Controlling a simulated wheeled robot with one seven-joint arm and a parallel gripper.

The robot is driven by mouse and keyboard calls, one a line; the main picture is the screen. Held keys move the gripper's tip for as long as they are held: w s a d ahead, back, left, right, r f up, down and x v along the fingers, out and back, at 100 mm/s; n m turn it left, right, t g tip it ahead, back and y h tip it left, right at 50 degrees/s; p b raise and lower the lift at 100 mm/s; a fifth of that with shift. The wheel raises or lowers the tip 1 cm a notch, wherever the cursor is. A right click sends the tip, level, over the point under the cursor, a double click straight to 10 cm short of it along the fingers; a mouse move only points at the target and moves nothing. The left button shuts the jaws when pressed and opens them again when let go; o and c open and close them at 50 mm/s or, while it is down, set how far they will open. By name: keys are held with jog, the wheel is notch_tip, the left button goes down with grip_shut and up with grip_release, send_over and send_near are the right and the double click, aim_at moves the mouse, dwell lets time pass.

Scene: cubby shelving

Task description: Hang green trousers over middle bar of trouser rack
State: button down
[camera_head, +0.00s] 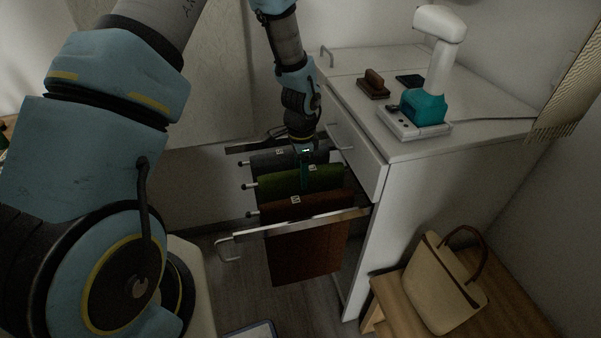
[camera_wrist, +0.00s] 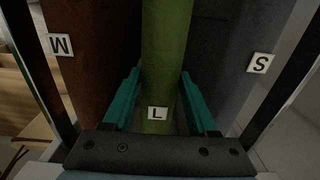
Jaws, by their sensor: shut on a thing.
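The green trousers (camera_head: 300,179) hang folded over the middle bar of the pulled-out trouser rack (camera_head: 335,219), between a grey pair and a brown pair. In the wrist view the green trousers (camera_wrist: 164,55) run up the middle with a white "L" tag at the near end. My gripper (camera_head: 304,172) reaches down over the rack at the green pair. In the wrist view its two teal fingers (camera_wrist: 158,95) stand on either side of the green cloth, shut on it. The fingertips' contact with the cloth is hard to make out.
Grey trousers (camera_head: 285,158) with an "S" tag hang on the far bar, brown trousers (camera_head: 305,240) with an "M" tag on the near bar. The white cabinet (camera_head: 420,195) stands to the right. A beige bag (camera_head: 438,285) sits on a wooden bench (camera_head: 395,318).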

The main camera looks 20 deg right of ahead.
jog(key=shift+c, duration=0.5)
grip_release()
notch_tip(320, 180, up, 11)
jog(key=shift+f+b, duration=0.1)
jog(key=shift+b, duration=0.65)
jog(key=w+a+r+n, duration=0.1)
jog(key=a+r+n, duration=0.25)
jog(key=a, duration=0.35)
jog(key=w+a+r+n, duration=0.1)
jog(key=a+r+n, duration=0.1)
jog(key=a+n, duration=0.35)
jog(key=s+a+r+n, duration=0.1)
jog(key=s+a+n, duration=0.1)
jog(key=a, duration=0.4)
jog(key=s+a+r+n+t, duration=0.1)
jog(key=s+a+n, duration=0.1)
jog(key=a+n, duration=0.2)
jog(key=s+a+r+n, duration=0.1)
jog(key=s+a+n, duration=0.1)
jog(key=a, duration=0.5)
jog(key=shift+a+r+n+t, duration=0.25)
jog(key=shift+a+n+t, duration=0.05)
jog(key=shift+n, duration=0.4)
jog(key=shift+o, duration=0.5)
